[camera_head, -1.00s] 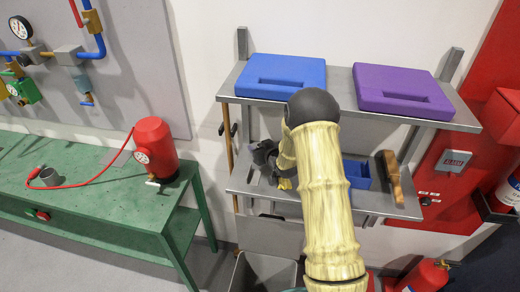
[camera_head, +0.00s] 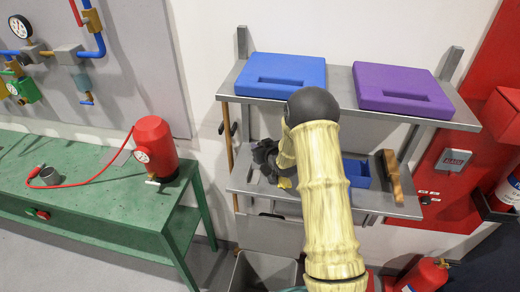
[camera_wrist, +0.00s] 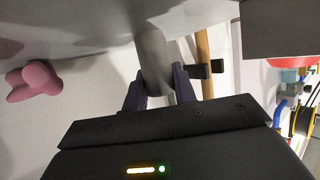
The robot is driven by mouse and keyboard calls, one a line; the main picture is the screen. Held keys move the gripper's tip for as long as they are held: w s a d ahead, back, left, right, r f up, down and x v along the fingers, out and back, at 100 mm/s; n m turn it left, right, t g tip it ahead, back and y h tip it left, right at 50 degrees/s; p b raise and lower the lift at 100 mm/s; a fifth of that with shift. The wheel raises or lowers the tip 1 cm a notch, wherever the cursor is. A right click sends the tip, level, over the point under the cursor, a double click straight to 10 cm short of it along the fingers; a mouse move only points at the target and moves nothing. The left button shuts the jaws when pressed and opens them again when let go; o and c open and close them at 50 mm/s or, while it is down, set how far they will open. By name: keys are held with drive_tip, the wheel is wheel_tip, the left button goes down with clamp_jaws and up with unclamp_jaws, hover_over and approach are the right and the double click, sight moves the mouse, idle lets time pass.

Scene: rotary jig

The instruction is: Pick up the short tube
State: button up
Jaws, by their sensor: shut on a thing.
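The short tube (camera_wrist: 153,50) is a plain grey cylinder in the wrist view. It stands between the two dark fingers of my gripper (camera_wrist: 158,76), which are shut on it. Its far end meets or overlaps a grey surface; I cannot tell whether it touches. In the head view my gripper (camera_head: 265,154) is over the left part of the lower metal shelf, partly hidden behind my arm. I cannot make out the tube there.
The lower shelf (camera_head: 240,182) also holds a blue bin (camera_head: 357,172) and a wooden brush (camera_head: 393,178). The upper shelf (camera_head: 340,90) above carries a blue case (camera_head: 282,76) and a purple case (camera_head: 402,90). A green bench (camera_head: 90,205) stands left. A pink object (camera_wrist: 34,82) shows in the wrist view.

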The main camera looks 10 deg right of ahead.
sight(260, 144)
wheel_tip(260, 144, up, 10)
drive_tip(key=b, duration=0.3)
idle(0.3)
idle(0.6)
